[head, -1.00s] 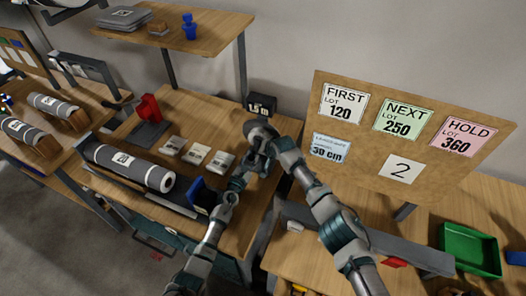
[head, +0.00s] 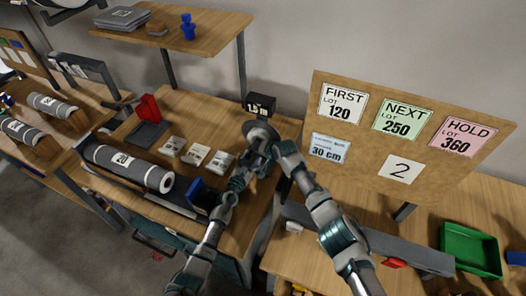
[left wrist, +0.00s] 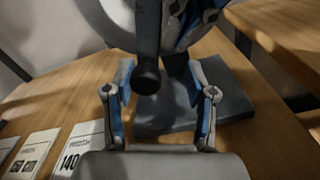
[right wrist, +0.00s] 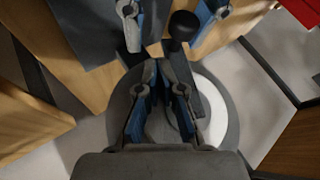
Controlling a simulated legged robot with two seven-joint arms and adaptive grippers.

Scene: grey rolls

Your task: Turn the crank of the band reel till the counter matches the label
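The band reel shows as a grey disc (head: 257,129) at the back edge of the middle table. The counter is a small black box (head: 261,104) behind it; its digits are too small to read surely. In the left wrist view my left gripper (left wrist: 160,75) is open, and the black crank knob (left wrist: 147,80) appears between its fingers, apart from them. My right gripper (right wrist: 162,70) has its fingers close together by the reel disc (right wrist: 222,112) and the crank arm; whether it holds anything is unclear. The board carries a pale blue label (head: 329,148) reading 30 cm.
A grey roll (head: 125,166) lies on the middle table, with several white cards (head: 196,155) and a red block (head: 148,107) behind. The board (head: 405,145) has FIRST, NEXT and HOLD labels. A green bin (head: 470,250) stands at the right.

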